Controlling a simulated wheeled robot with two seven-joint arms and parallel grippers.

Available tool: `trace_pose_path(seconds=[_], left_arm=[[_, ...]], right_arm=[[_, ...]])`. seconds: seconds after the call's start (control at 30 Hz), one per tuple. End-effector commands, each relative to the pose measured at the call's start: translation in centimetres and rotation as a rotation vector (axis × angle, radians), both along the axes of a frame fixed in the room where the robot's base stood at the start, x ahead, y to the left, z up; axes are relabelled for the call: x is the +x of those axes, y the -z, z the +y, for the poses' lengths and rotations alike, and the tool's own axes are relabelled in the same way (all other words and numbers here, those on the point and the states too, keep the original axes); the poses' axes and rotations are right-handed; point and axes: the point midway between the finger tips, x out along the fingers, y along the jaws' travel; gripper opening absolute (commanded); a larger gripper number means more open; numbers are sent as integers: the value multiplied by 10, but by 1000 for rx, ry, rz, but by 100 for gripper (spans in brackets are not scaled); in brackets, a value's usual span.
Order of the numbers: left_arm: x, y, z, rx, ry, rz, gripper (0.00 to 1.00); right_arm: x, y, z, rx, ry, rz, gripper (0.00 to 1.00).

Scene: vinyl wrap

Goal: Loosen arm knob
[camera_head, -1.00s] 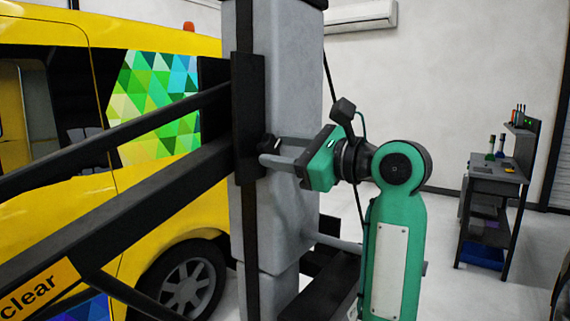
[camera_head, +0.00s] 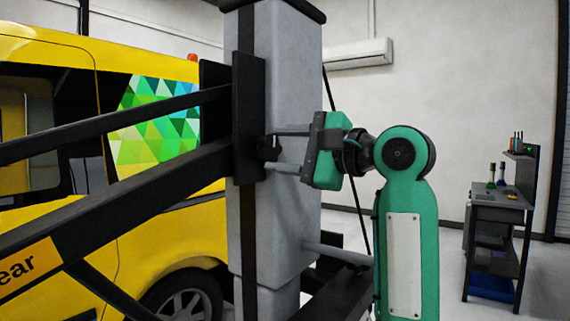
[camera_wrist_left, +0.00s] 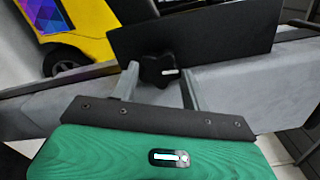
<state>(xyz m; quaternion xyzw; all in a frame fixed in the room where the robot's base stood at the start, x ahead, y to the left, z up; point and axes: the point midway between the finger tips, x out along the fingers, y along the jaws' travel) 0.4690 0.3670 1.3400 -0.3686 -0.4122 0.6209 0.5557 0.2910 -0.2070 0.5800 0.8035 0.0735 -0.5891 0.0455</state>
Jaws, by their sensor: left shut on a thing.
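The arm knob (camera_head: 267,150) is small and black, on the black bracket plate (camera_head: 248,110) at the grey column. In the left wrist view the knob (camera_wrist_left: 158,71) shows as a star shape with a small white mark. My left gripper (camera_head: 276,151), green with grey fingers, reaches it from the right. It is shut on the knob, with one finger on each side, as the left wrist view also shows (camera_wrist_left: 159,84). The fingers partly hide the knob in the head view. My right gripper is not in view.
Black beams (camera_head: 130,185) run left from the bracket, one with an orange label (camera_head: 28,266). The grey column (camera_head: 283,220) stands close behind the gripper. A yellow van (camera_head: 175,235) is behind the beams. A dark workbench (camera_head: 498,200) stands far right, with open floor before it.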

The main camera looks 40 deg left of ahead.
Motion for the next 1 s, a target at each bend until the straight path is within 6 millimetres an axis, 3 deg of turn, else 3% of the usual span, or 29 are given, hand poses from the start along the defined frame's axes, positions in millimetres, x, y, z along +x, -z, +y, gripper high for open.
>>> trace_pose_path(seconds=[0.37,0.7,1.0], left_arm=[[-1,2,0,38,0,-340,24],[0,1,0,60,0,-544,24],[-1,1,0,67,-1,-614,24]], right_arm=[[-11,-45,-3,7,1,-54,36],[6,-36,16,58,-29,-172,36],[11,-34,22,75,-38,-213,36]])
